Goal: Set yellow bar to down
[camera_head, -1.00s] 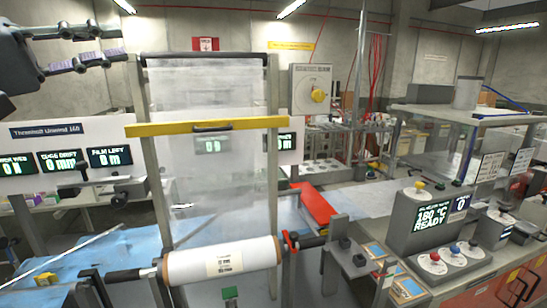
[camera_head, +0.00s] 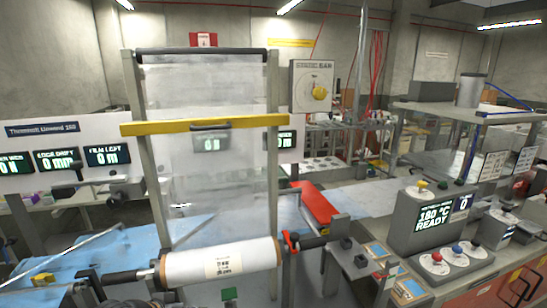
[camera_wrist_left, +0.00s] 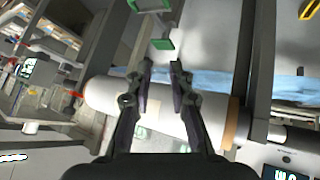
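The yellow bar (camera_head: 165,127) spans the upright frame, near its upper part, with a dark handle (camera_head: 210,126) at its middle. It tilts up slightly to the right, in front of the clear film sheet (camera_head: 200,90). My left gripper (camera_wrist_left: 162,67) shows in the left wrist view with its two dark fingers apart and nothing between them. The white film roll (camera_wrist_left: 160,108) lies behind the fingers there; I cannot tell the distance. The roll also shows below the sheet in the head view (camera_head: 195,265). No left gripper fingers are clear in the head view. My right gripper is not in view.
Control consoles (camera_head: 420,222) with screens and buttons fill the right side. A red slab (camera_head: 315,203) lies behind the roll. Display panels (camera_head: 55,160) stand at left.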

